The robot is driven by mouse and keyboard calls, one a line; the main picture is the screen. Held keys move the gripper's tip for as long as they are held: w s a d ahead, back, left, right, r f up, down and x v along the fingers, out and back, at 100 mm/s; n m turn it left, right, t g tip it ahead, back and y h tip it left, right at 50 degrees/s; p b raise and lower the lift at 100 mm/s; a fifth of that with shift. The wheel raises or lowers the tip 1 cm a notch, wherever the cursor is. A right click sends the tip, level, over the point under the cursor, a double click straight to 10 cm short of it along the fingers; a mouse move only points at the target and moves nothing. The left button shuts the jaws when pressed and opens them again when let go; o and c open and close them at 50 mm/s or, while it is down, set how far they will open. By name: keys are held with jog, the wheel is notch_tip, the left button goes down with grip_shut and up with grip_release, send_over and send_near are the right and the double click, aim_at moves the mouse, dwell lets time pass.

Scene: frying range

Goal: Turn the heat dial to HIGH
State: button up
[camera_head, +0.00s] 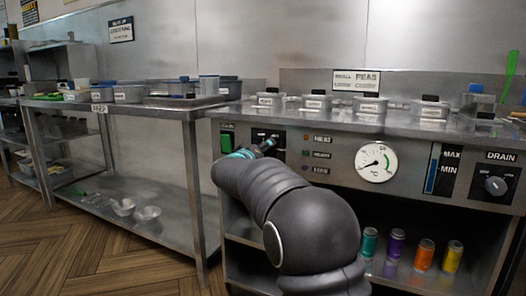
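The steel frying range (405,125) stands at the right with a control panel on its front. My arm reaches to the panel's left part. The heat dial cannot be made out; my gripper and arm cover part of that section. A "HEAT" label (322,139) with a small light sits just right of my gripper.
A round gauge (376,162), a blue MAX/MIN level strip (432,178) and a DRAIN knob (496,186) are farther right on the panel. Lidded containers (318,102) line the top. Coloured cans (397,243) stand on the lower shelf. A steel prep table (150,112) adjoins at left.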

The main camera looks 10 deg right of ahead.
jog(key=c, duration=0.9)
jog(key=shift+r+m+p, duration=0.1)
jog(key=shift+m+p, duration=0.2)
jog(key=shift+s+f+m+g+h+b, duration=0.15)
jog(key=shift+m+b, duration=0.6)
jog(key=shift+m, duration=5.25)
jog(key=shift+w+f+m+g+h+b, duration=0.15)
jog(key=shift+m+b, duration=0.55)
jog(key=shift+m, duration=5.3)
jog(key=shift+s+f+m+g+h+b, duration=0.15)
jog(key=shift+m+b, duration=0.6)
jog(key=shift+m, duration=5.25)
jog(key=shift+r, duration=0.1)
